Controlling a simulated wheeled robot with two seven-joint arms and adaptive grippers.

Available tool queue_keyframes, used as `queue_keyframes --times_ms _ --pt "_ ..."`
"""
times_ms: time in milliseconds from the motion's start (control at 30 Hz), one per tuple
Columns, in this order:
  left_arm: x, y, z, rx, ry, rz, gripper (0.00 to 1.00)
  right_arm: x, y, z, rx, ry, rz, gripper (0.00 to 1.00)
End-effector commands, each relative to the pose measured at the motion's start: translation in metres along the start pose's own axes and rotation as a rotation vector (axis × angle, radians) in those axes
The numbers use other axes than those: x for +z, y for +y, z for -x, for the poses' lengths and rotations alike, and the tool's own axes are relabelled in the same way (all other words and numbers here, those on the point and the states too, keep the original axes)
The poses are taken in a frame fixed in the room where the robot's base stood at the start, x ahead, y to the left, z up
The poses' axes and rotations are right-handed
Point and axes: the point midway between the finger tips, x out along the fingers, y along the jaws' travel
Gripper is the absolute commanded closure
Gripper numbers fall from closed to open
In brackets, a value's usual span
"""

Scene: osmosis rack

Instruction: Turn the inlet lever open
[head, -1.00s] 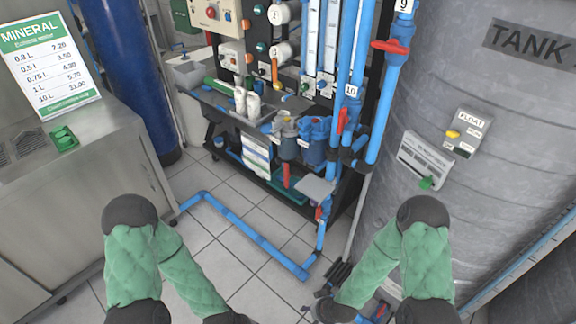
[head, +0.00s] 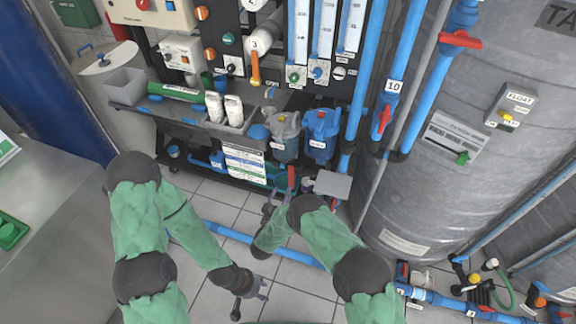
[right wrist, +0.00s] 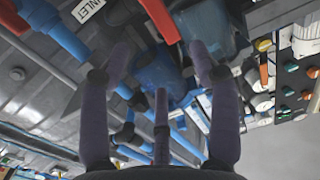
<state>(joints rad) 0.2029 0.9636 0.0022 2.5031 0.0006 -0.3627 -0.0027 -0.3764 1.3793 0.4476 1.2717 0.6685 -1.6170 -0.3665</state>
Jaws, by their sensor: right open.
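A red lever (head: 291,178) hangs below the filter housings at the rack's lower front. In the right wrist view, a red lever (right wrist: 160,18) shows at the top edge, close to a white INLET label (right wrist: 86,9). My right gripper (head: 277,196) is just below the lever in the head view, partly hidden by my own arm. In the wrist view the right gripper (right wrist: 160,70) has its purple fingers spread, with nothing held. Whether a finger touches the lever cannot be told. My left gripper (head: 250,301) is low over the floor, its fingers apart and empty.
Two filter housings (head: 285,136) and a small grey plate (head: 333,185) are close to my right gripper. A blue floor pipe (head: 240,236) runs behind my arms. The grey tank (head: 420,190) stands at right, a steel counter (head: 60,230) at left.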

Motion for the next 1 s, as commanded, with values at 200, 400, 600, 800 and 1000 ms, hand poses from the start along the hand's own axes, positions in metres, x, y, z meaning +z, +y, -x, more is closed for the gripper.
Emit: queue_keyframes --times_ms 200,400,600,800,1000 --pt "0.001 -0.001 -0.004 0.000 -0.002 -0.001 0.60 -0.004 -0.002 -0.007 0.015 0.027 0.001 0.38" --pt "0.000 -0.005 -0.015 0.000 -0.002 -0.001 0.60 -0.003 -0.001 -0.039 0.016 0.027 0.000 0.38" --pt "0.000 -0.010 -0.028 0.000 -0.001 0.000 0.60 -0.004 -0.001 -0.074 0.015 0.026 0.000 0.38" --pt "-0.001 -0.013 -0.036 0.000 -0.001 0.000 0.60 -0.005 -0.001 -0.098 0.013 0.024 0.001 0.38" --pt "-0.001 -0.013 -0.037 0.000 -0.001 0.000 0.60 -0.006 -0.001 -0.106 0.011 0.024 0.001 0.38"
